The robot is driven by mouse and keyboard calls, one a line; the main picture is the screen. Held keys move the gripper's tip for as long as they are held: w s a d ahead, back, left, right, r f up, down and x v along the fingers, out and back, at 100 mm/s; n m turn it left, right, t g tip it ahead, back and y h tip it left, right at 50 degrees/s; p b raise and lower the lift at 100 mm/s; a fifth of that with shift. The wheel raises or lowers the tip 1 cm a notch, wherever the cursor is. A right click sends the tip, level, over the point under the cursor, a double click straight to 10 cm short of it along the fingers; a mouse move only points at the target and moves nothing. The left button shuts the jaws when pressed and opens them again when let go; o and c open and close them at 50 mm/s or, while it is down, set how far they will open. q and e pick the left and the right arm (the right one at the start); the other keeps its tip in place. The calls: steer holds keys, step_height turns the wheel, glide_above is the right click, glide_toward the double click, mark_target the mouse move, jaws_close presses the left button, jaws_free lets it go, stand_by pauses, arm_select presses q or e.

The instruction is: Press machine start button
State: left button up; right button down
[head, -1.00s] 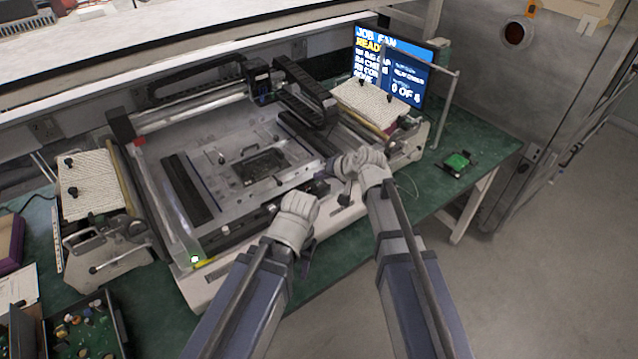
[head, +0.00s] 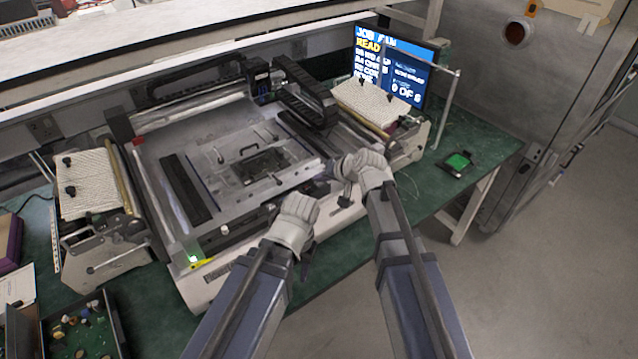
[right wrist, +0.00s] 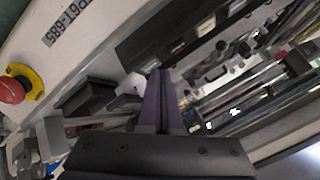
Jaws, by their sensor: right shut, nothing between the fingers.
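The machine (head: 205,284) is a large grey-white printer-like unit on the bench, with a flat work bed inside its frame. My right gripper (head: 343,196) is at its front right edge, pointing at the front bar. In the right wrist view the right gripper's dark fingers (right wrist: 163,80) are together and empty, close to the black front bar (right wrist: 170,38) with small light and red labels or switches. A red mushroom button (right wrist: 12,90) on a yellow base is at the left there. I cannot tell which control is the start button. My left gripper (head: 307,260) is in front of the machine, mostly hidden by its wrist.
A screen (head: 393,75) behind the machine shows "JOB" and "READY". A green circuit board (head: 458,161) lies on the green bench to the right. A tray of small parts (head: 110,325) is at lower left. Open floor is at right.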

steer(key=shift+f, duration=0.25)
steer(key=shift+r, duration=0.15)
stand_by(0.3)
steer(key=shift+r+p, duration=0.7)
